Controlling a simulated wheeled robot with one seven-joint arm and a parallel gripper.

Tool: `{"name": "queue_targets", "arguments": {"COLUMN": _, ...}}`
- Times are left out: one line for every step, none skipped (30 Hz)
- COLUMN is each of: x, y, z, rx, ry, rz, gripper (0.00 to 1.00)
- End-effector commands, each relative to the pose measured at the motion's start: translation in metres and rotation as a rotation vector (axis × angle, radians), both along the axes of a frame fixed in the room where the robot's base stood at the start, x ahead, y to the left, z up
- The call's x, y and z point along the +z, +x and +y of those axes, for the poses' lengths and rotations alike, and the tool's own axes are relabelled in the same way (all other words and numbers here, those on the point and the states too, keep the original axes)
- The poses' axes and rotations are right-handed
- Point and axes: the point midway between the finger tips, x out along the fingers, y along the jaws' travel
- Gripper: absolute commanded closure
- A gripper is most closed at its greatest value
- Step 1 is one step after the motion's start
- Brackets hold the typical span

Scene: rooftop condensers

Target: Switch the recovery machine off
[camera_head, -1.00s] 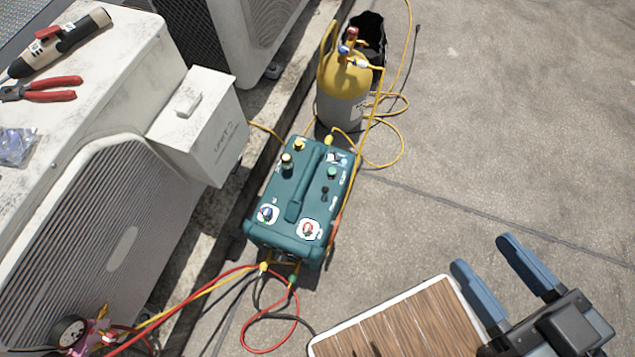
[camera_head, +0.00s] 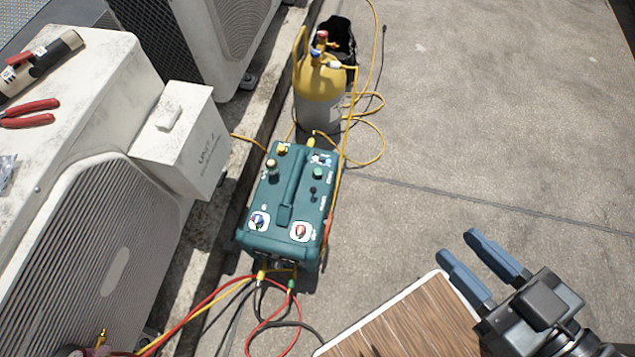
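The recovery machine (camera_head: 286,206) is a teal box with a carry handle along its top, standing on the roof floor in the middle of the view. Its top bears a blue knob (camera_head: 259,220) and a red knob (camera_head: 300,231) at the near end, a green button (camera_head: 318,173) and small black switches (camera_head: 312,191) at the right, and gauges or fittings at the far left. Labels are too small to read. My gripper (camera_head: 455,245) is at the lower right, its two blue fingers apart with nothing between them. It is well to the right of the machine, not touching it.
A yellow and grey cylinder (camera_head: 319,100) stands behind the machine, with yellow hoses looping beside it. Red, yellow and black hoses (camera_head: 222,292) run from its near end. White condenser units (camera_head: 85,130) stand left, with pliers (camera_head: 30,113) on top. The floor at right is clear.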

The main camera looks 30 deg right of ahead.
Motion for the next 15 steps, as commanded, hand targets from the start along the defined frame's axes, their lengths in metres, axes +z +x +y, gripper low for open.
{"name": "queue_targets", "arguments": {"x": -0.022, "y": 0.005, "z": -0.001, "rx": -0.007, "ry": -0.004, "rz": 0.017, "gripper": 0.66}}
{"name": "queue_targets", "arguments": {"x": -0.034, "y": 0.007, "z": -0.001, "rx": -0.01, "ry": -0.008, "rz": 0.032, "gripper": 0.69}}
{"name": "queue_targets", "arguments": {"x": -0.053, "y": 0.011, "z": -0.002, "rx": -0.015, "ry": -0.012, "rz": 0.055, "gripper": 0.73}}
{"name": "queue_targets", "arguments": {"x": -0.068, "y": 0.014, "z": -0.002, "rx": -0.02, "ry": -0.015, "rz": 0.076, "gripper": 0.76}}
{"name": "queue_targets", "arguments": {"x": -0.083, "y": 0.018, "z": -0.002, "rx": -0.022, "ry": -0.017, "rz": 0.096, "gripper": 0.79}}
{"name": "queue_targets", "arguments": {"x": -0.104, "y": 0.024, "z": -0.003, "rx": -0.025, "ry": -0.022, "rz": 0.124, "gripper": 0.83}}
{"name": "queue_targets", "arguments": {"x": -0.119, "y": 0.028, "z": -0.003, "rx": -0.027, "ry": -0.023, "rz": 0.146, "gripper": 0.86}}
{"name": "queue_targets", "arguments": {"x": -0.134, "y": 0.032, "z": -0.003, "rx": -0.027, "ry": -0.026, "rz": 0.167, "gripper": 0.88}}
{"name": "queue_targets", "arguments": {"x": -0.154, "y": 0.038, "z": -0.003, "rx": -0.027, "ry": -0.029, "rz": 0.195, "gripper": 0.92}}
{"name": "queue_targets", "arguments": {"x": -0.168, "y": 0.043, "z": -0.003, "rx": -0.026, "ry": -0.03, "rz": 0.216, "gripper": 0.95}}
{"name": "queue_targets", "arguments": {"x": -0.183, "y": 0.047, "z": -0.003, "rx": -0.025, "ry": -0.032, "rz": 0.237, "gripper": 0.98}}
{"name": "queue_targets", "arguments": {"x": -0.201, "y": 0.054, "z": -0.003, "rx": -0.021, "ry": -0.033, "rz": 0.265, "gripper": 1.0}}
{"name": "queue_targets", "arguments": {"x": -0.215, "y": 0.059, "z": -0.003, "rx": -0.018, "ry": -0.034, "rz": 0.285, "gripper": 1.0}}
{"name": "queue_targets", "arguments": {"x": -0.228, "y": 0.064, "z": -0.003, "rx": -0.014, "ry": -0.033, "rz": 0.306, "gripper": 1.0}}
{"name": "queue_targets", "arguments": {"x": -0.246, "y": 0.071, "z": -0.003, "rx": -0.008, "ry": -0.034, "rz": 0.333, "gripper": 1.0}}
